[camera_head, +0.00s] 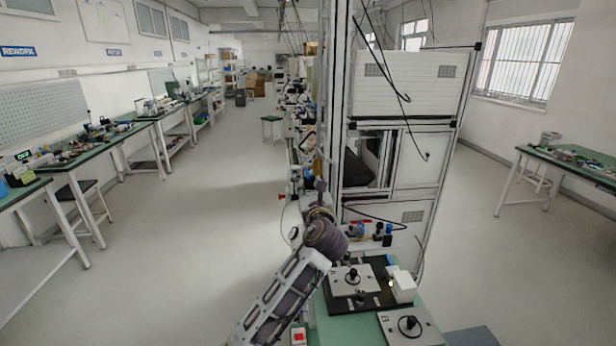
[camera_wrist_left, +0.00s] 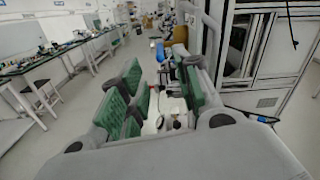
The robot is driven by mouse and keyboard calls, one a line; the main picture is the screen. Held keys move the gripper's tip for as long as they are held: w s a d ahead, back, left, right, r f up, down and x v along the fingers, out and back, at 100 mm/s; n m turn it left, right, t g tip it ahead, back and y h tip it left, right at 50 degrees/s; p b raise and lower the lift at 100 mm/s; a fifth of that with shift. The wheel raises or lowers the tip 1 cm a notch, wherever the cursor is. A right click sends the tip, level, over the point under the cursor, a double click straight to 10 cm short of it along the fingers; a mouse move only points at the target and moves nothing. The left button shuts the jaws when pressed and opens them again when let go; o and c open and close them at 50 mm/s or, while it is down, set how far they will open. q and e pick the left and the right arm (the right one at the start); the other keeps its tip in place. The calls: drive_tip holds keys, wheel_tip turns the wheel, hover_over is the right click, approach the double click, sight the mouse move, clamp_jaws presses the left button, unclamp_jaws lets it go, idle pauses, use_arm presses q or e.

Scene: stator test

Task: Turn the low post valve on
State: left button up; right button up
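My left gripper (camera_head: 319,207) reaches away from me, close to the foot of the tall metal post (camera_head: 335,100) in the head view. In the left wrist view its green-padded fingers (camera_wrist_left: 163,80) stand wide apart. Nothing is clamped between them. White and dark fittings (camera_wrist_left: 167,115) show through the gap, and a small blue part (camera_wrist_left: 160,50) shows beyond the fingertips. I cannot tell for certain which fitting is the low post valve; the arm and gripper hide part of the post's lower end. My right gripper is in neither view.
A bench with a black plate (camera_head: 340,300) and white knobbed fixtures (camera_head: 353,279) lies right of my left arm. Small blue and red fittings (camera_head: 378,234) sit behind it. A white cabinet (camera_head: 418,160) stands beyond. The floor (camera_head: 210,220) on the left is clear.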

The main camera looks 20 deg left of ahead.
sight(308, 174)
use_arm(q)
drive_tip(key=shift+x, duration=4.5)
clamp_jaws()
